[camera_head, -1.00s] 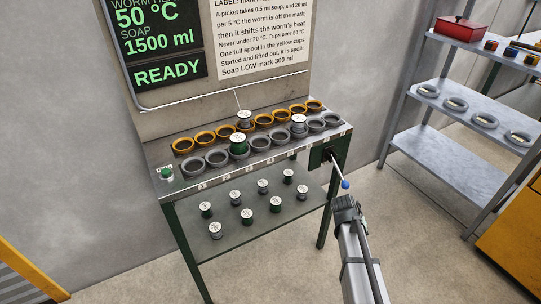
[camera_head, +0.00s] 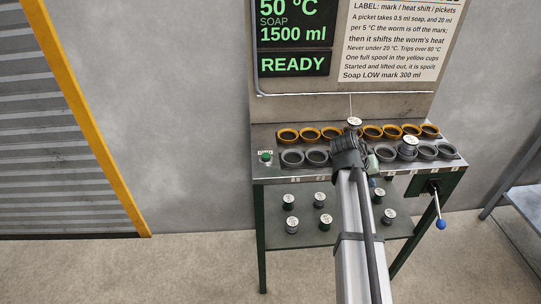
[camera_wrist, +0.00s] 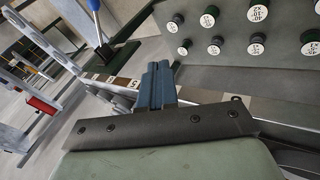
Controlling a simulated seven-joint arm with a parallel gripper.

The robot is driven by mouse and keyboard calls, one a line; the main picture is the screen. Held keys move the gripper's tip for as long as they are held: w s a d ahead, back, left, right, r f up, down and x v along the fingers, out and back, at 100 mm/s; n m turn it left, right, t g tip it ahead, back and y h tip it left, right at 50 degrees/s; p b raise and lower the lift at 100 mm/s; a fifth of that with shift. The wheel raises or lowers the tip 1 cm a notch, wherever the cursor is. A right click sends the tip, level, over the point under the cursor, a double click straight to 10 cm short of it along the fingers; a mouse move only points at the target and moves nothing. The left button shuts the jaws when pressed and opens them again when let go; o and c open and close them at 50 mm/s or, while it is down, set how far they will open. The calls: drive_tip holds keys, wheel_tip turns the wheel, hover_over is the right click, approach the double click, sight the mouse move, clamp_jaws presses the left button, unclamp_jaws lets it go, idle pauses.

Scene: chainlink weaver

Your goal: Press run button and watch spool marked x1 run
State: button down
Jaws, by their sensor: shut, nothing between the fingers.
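A small green button (camera_head: 265,157) sits at the left end of the bench top, with a label too small to read. A white-topped spool (camera_head: 354,122) stands in the back yellow row, with a thread rising from it. Another white-topped spool (camera_head: 409,143) stands in the front grey row.
A panel (camera_head: 293,63) above the bench reads READY, 50 °C and soap 1500 ml. A blue-knobbed lever (camera_head: 440,224) hangs at the bench's right end. Several spools stand on the lower shelf (camera_head: 340,228). Yellow cups (camera_head: 288,136) line the back. Open floor lies left of the bench.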

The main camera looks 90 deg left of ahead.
drive_tip(key=s+a+r, duration=0.2)
drive_tip(key=s+a, duration=0.1)
drive_tip(key=s, duration=0.2)
drive_tip(key=s+a+r+y, duration=0.1)
drive_tip(key=s+a+r, duration=0.1)
drive_tip(key=s, duration=0.4)
drive_tip(key=s+a+r+n+y, duration=0.1)
drive_tip(key=s+a+r, duration=0.2)
drive_tip(key=s+r, duration=0.1)
drive_tip(key=shift+s+a+r, duration=0.2)
drive_tip(key=shift+s+a, duration=0.1)
drive_tip(key=shift+s, duration=0.35)
wheel_tip(320, 180, up, 6)
drive_tip(key=n+y, duration=0.1)
drive_tip(key=y, duration=0.2)
hover_over(263, 156)
drive_tip(key=shift+d+r, duration=0.1)
drive_tip(key=shift+r, duration=0.05)
drive_tip(key=shift+f, duration=4.4)
drive_tip(key=shift+f, duration=0.2)
drive_tip(key=shift+f, duration=0.25)
